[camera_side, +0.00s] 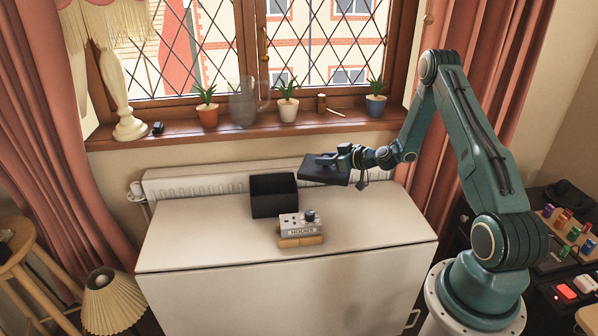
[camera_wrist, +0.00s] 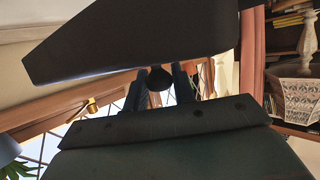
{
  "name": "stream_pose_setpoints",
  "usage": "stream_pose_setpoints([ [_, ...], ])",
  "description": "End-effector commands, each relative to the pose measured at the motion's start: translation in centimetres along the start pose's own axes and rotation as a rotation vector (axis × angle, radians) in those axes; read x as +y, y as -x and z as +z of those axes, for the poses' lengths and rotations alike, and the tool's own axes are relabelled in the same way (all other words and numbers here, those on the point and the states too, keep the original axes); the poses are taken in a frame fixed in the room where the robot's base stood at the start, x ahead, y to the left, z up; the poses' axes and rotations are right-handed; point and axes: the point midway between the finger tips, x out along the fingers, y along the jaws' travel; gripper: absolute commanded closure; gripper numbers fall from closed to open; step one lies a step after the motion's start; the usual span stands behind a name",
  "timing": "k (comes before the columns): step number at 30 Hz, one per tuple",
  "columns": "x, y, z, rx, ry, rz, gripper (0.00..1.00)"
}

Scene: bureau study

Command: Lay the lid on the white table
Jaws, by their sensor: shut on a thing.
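The lid (camera_side: 325,170) is a flat dark plate held in the air above the back right part of the white table (camera_side: 375,218). My gripper (camera_side: 343,159) is shut on the lid's knob. In the wrist view the lid (camera_wrist: 130,40) fills the upper part, tilted across the picture, and my gripper (camera_wrist: 160,80) has its two fingers on either side of the round dark knob (camera_wrist: 158,78). A black open box (camera_side: 273,196) stands on the table to the left of the lid, and the lid is clear of it.
A small grey device with a dark knob (camera_side: 299,224) sits on a wooden base in front of the box. Potted plants (camera_side: 288,100) and a glass jug line the windowsill behind. The table's right side and front left are bare.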

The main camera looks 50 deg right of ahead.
Motion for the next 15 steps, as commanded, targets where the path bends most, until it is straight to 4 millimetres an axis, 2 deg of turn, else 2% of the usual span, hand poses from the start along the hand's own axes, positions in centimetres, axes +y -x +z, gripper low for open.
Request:
stream_pose_setpoints([
  [4,0.01,-0.28,0.82,0.0,0.0,0.001,0.97],
  [15,0.01,-0.36,1.01,0.0,0.0,0.001,0.97],
])
